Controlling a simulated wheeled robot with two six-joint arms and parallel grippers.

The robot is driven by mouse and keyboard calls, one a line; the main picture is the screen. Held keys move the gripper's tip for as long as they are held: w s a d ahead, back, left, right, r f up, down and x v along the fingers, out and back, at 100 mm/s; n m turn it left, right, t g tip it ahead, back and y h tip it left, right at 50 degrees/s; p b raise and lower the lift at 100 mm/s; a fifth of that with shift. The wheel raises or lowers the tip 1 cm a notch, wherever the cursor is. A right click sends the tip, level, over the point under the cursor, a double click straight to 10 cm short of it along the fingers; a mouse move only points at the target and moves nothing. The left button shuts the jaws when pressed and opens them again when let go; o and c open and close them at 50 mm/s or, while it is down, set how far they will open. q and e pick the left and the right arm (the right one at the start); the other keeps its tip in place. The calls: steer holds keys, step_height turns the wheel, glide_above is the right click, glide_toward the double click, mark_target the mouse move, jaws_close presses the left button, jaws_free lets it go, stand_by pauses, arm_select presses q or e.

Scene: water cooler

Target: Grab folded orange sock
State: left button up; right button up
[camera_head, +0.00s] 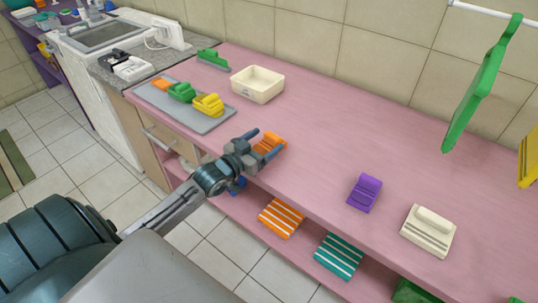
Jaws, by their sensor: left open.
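A folded orange sock (271,141) lies on the pink counter (320,150) near its front edge, left of the middle in the head view. My left gripper (264,145) is open, with its two fingers on either side of the sock. Part of the sock is hidden by the gripper. I cannot tell whether the fingers touch it. My right gripper is not in view.
A grey tray (212,125) with orange, green and yellow folded items lies to the left. A cream bin (258,84) stands behind. A purple folded item (365,193) and a cream one (429,231) lie to the right. Striped cloths (281,217) sit on the lower shelf.

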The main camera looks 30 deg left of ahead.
arm_select(q)
steer(key=shift+w+d, duration=0.1)
steer(key=shift+w, duration=0.55)
steer(key=c, duration=1.1)
